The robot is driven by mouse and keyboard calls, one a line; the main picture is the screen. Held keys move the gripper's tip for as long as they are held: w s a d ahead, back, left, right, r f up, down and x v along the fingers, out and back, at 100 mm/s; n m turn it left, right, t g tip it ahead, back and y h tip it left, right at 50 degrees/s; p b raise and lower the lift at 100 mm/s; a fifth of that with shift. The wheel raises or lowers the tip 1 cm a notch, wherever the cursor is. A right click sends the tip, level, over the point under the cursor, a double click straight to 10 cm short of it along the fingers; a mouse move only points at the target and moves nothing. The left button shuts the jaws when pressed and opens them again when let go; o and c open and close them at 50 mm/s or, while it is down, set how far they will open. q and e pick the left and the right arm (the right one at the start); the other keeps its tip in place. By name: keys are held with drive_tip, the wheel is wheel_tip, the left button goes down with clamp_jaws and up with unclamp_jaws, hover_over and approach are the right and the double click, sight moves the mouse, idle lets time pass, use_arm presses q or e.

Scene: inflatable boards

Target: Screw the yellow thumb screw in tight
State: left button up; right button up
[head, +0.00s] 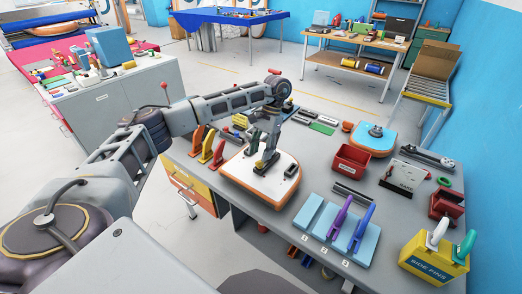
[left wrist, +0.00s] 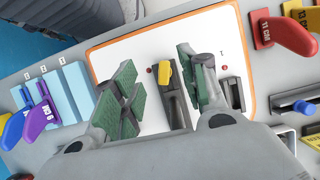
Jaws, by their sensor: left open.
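The yellow thumb screw (left wrist: 162,73) stands on a dark slotted fitting (left wrist: 176,106) on a white board with an orange edge (left wrist: 125,45). In the head view the board (head: 240,181) lies on the grey workbench, and a small bit of the yellow thumb screw (head: 259,164) shows beside my fingers. My left gripper (head: 264,153) is low over the board. In the left wrist view its green-padded fingers (left wrist: 162,92) are open on either side of the screw and fitting, with gaps on both sides. My right gripper is not in view.
Beside the board, a light-blue rack (head: 309,210) holds purple (head: 338,218) and blue fins (head: 362,228). Red, orange and yellow upright pieces (head: 207,146) stand at the board's left. A red bin (head: 350,160) and a yellow side-fins box (head: 432,262) are farther right.

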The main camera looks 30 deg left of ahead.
use_arm(q)
drive_tip(key=shift+n, duration=0.3)
drive_tip(key=shift+a+n+h, duration=0.1)
drive_tip(key=shift+n+h, duration=0.7)
drive_tip(key=shift+n, duration=0.9)
drive_tip(key=shift+n, duration=0.4)
drive_tip(key=shift+a+n+t+h, duration=0.1)
drive_tip(key=shift+n+t+h, duration=0.5)
drive_tip(key=shift+n, duration=1.2)
drive_tip(key=shift+n, duration=0.3)
drive_tip(key=shift+s+a+n+t+h, duration=0.1)
drive_tip(key=shift+n+t+h, duration=0.45)
drive_tip(key=shift+n, duration=1.15)
